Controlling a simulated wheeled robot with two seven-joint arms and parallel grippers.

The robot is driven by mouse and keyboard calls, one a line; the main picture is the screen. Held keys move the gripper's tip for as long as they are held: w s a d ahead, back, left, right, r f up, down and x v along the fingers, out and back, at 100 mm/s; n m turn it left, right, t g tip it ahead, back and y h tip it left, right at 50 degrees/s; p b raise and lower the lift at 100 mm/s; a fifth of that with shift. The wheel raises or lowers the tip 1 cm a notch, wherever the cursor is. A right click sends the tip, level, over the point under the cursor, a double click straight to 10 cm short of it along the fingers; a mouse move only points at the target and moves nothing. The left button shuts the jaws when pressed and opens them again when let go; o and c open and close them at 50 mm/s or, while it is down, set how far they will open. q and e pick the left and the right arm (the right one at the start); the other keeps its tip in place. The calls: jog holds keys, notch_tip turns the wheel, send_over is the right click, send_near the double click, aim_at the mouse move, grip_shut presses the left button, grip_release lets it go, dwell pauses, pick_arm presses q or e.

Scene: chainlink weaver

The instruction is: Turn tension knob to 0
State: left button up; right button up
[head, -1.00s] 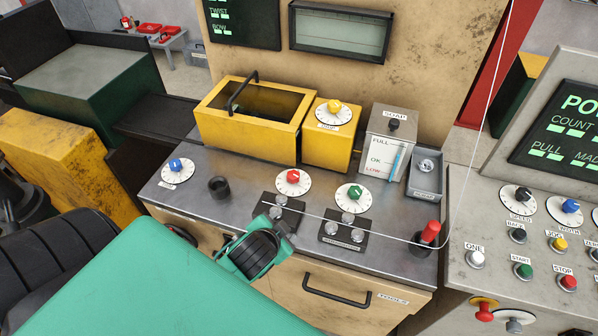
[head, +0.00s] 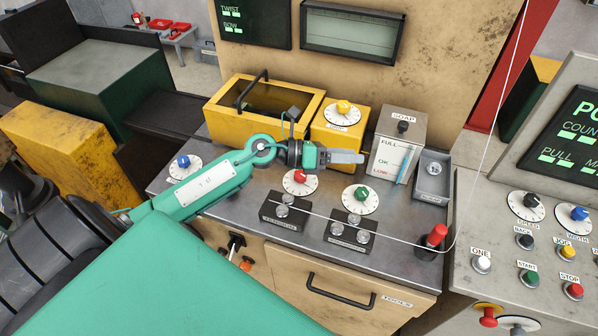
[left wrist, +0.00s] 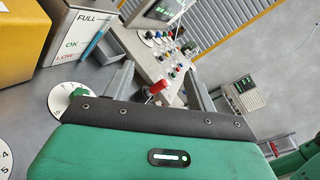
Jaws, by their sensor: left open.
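A red knob (head: 300,176) on a white round dial stands on the grey bench, behind a dark roller plate (head: 283,213) whose label is too small to read surely. A green knob (head: 361,194) on a similar dial is to its right and shows in the left wrist view (left wrist: 76,94). My left gripper (head: 356,157) is open and empty, pointing right, above and just behind the red knob. In the left wrist view its fingers (left wrist: 160,88) stand apart. Part of a numbered dial (left wrist: 5,160) shows at that view's lower left. My right gripper is out of view.
A yellow box (head: 245,125) and yellow knob (head: 343,107) stand behind my gripper. The soap box (head: 398,145) and grey tray (head: 433,175) are to its right. A thin wire crosses the bench front.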

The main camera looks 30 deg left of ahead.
pick_arm(q)
jog(key=a+f+m+g+y, duration=0.4)
jog(key=a+f+m+y, duration=0.1)
jog(key=a, duration=0.3)
jog(key=m+g+y, duration=0.1)
jog(key=g+y, duration=0.2)
jog(key=y, duration=0.2)
send_near(300, 174)
jog(key=p+x, duration=0.5)
jog(key=x, duration=0.2)
jog(key=shift+w+d+f, duration=0.1)
jog(key=shift+f, duration=0.25)
jog(key=shift+w+d+f+m, duration=0.2)
jog(key=shift+f+m, duration=0.1)
jog(key=shift+f, duration=0.4)
jog(key=shift+c, duration=0.5)
jog(key=c, duration=0.9)
